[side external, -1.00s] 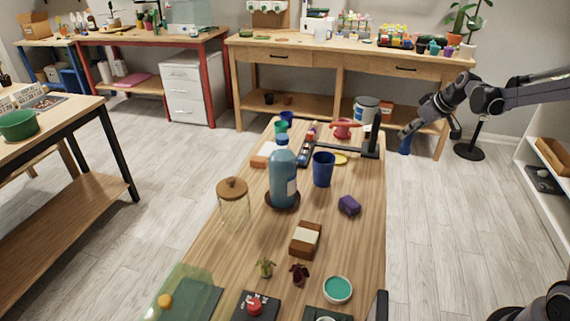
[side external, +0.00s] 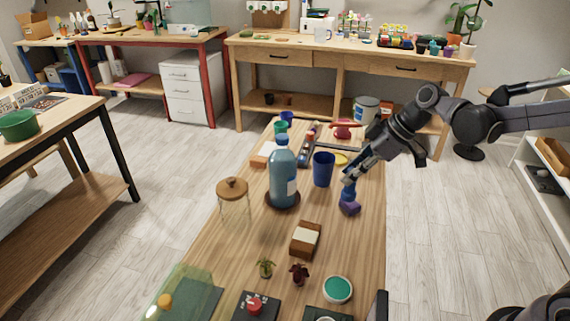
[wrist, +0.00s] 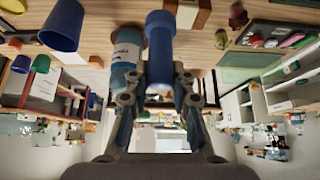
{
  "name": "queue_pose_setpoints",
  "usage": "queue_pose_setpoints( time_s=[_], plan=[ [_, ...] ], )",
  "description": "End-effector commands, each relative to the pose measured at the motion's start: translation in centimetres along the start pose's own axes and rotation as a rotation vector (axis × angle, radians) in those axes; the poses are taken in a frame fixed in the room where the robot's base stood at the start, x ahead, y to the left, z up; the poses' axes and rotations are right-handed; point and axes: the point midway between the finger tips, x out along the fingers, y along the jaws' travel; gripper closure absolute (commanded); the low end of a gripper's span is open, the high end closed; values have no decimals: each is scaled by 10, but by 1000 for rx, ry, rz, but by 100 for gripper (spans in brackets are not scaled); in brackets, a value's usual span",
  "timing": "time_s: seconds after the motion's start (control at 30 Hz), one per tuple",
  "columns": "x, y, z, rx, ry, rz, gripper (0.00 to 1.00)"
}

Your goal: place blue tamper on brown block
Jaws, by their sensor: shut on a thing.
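The blue tamper (side external: 347,190) is held in my gripper (side external: 348,172), over the right side of the table. In the wrist view the tamper (wrist: 160,48) is a blue cylinder between the two fingers (wrist: 159,88). A brown and cream piece at the top of the wrist view (wrist: 202,14) appears to be this block.
A tall blue bottle (side external: 283,175) on a brown coaster and a blue cup (side external: 323,168) stand left of my gripper. Bare wood surrounds the brown block.

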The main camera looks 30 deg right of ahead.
Motion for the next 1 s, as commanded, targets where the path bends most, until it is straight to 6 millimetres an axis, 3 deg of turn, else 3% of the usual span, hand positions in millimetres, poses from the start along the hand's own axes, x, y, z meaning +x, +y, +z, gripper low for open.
queue_pose_setpoints(
  time_s=[0.4, 0.57, 0.73, 1.0],
  plan=[
    [78, -43, -32, -2, 1, -2, 100],
    [97, -52, -40, 0, 1, 0, 100],
    [105, -54, -40, 2, 0, 1, 100],
    [130, -54, -23, 3, 1, 2, 100]
  ],
)
